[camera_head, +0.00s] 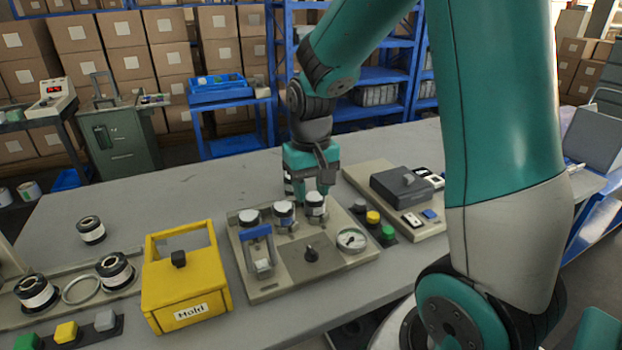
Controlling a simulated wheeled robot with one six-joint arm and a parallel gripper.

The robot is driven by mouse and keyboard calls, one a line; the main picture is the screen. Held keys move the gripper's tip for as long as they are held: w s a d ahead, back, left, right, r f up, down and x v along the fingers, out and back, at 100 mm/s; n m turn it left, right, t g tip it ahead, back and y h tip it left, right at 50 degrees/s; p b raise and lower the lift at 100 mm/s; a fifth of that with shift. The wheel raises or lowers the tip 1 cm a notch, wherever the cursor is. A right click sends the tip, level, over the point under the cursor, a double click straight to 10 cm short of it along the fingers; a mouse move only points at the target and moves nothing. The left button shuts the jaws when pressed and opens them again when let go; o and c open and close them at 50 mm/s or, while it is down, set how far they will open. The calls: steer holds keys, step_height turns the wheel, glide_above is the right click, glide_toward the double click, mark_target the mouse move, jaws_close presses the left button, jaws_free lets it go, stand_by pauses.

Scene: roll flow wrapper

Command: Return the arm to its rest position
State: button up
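My gripper (312,190) points down at the end of my teal arm, at the back right of a beige panel (272,289). Its fingers are just above or around the right one of three white-topped round knobs (316,205). I cannot tell whether they touch it or how far apart they are. A second knob (284,211) stands just left of it, and a third (249,218) stands behind a blue-handled latch (257,236). My upper arm fills the right side of the view.
A yellow box (184,285) with an upright frame stands left of the panel. Rolls (115,270) and coloured buttons (66,332) lie further left. A grey unit (401,188) is at the right. Blue shelves (385,76) stand behind the table; its back left (170,190) is clear.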

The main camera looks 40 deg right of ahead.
steer(key=shift+r, duration=0.8)
